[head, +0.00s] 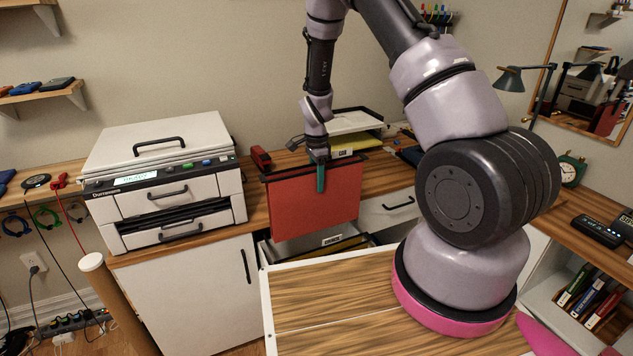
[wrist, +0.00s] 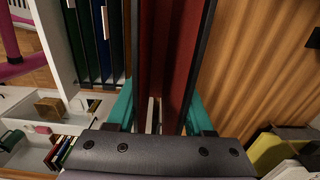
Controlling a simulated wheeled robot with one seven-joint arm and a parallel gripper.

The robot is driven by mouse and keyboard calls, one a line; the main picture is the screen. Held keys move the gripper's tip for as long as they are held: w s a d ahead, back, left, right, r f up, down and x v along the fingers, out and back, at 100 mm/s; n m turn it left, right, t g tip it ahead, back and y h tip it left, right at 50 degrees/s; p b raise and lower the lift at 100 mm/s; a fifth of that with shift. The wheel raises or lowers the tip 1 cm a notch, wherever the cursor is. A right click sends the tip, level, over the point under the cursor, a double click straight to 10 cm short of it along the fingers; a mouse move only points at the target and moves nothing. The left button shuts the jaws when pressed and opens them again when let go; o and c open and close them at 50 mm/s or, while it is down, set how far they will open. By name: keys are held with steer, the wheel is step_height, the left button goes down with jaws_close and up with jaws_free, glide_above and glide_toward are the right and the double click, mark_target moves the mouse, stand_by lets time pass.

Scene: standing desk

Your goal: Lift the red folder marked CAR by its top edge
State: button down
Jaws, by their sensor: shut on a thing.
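The red folder (head: 316,203) hangs upright in the head view, its broad face toward the camera and its dark top rail level. My gripper (head: 320,175) is shut on the middle of its top edge from above. The folder hangs above and partly in front of the open drawer (head: 330,241). In the wrist view the red folder (wrist: 170,60) runs between the teal fingers of my gripper (wrist: 157,112).
Other hanging folders (wrist: 98,40) sit in the drawer. A white printer (head: 165,180) stands left on the wooden desk, with a red stapler (head: 261,158) beside the folder. A paper tray (head: 355,125) is behind. A wooden top (head: 335,300) lies in front.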

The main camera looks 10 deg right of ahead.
steer(key=shift+r, duration=2.55)
